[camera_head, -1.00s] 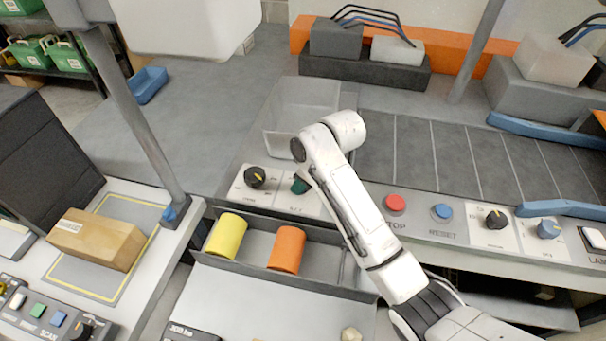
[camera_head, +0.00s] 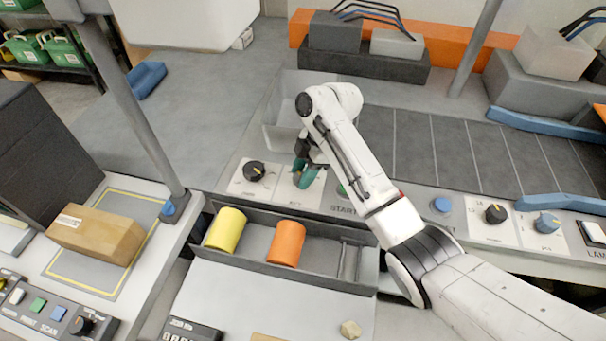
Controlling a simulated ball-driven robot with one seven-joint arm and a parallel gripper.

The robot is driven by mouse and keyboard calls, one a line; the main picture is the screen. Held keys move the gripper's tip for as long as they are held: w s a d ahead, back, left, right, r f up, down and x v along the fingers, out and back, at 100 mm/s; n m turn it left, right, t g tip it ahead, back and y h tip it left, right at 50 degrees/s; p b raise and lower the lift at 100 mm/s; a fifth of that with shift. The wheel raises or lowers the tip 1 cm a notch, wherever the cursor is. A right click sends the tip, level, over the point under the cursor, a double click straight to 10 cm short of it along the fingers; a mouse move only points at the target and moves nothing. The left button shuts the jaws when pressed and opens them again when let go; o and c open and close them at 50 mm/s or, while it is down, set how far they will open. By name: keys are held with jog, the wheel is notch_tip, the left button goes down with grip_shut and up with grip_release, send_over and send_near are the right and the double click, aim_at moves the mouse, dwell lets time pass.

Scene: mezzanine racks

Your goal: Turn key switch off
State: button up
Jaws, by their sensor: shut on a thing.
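The key switch (camera_head: 304,179) is a teal knob on a light plate of the control panel, right of a black rotary knob. My gripper (camera_head: 303,168) is at the key switch from above, its dark fingers shut on it. My white arm reaches in from the lower right. The fingers and wrist cover part of the switch, so its exact turn angle is hard to tell.
A black knob (camera_head: 254,171) sits left of the switch, and a green START button (camera_head: 345,190) right of it, partly behind my arm. A tray (camera_head: 335,222) in front holds a yellow cylinder (camera_head: 226,229) and an orange cylinder (camera_head: 286,243).

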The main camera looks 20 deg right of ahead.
jog(key=shift+w+n+g+b, duration=0.1)
jog(key=shift+n+g+b, duration=0.35)
jog(key=shift+n, duration=0.65)
jog(key=o, duration=1.1)
jog(key=shift+c, duration=0.2)
jog(key=p+v, duration=0.2)
jog(key=v, duration=0.8)
jog(key=shift+r, duration=0.35)
jog(key=shift+d, duration=0.15)
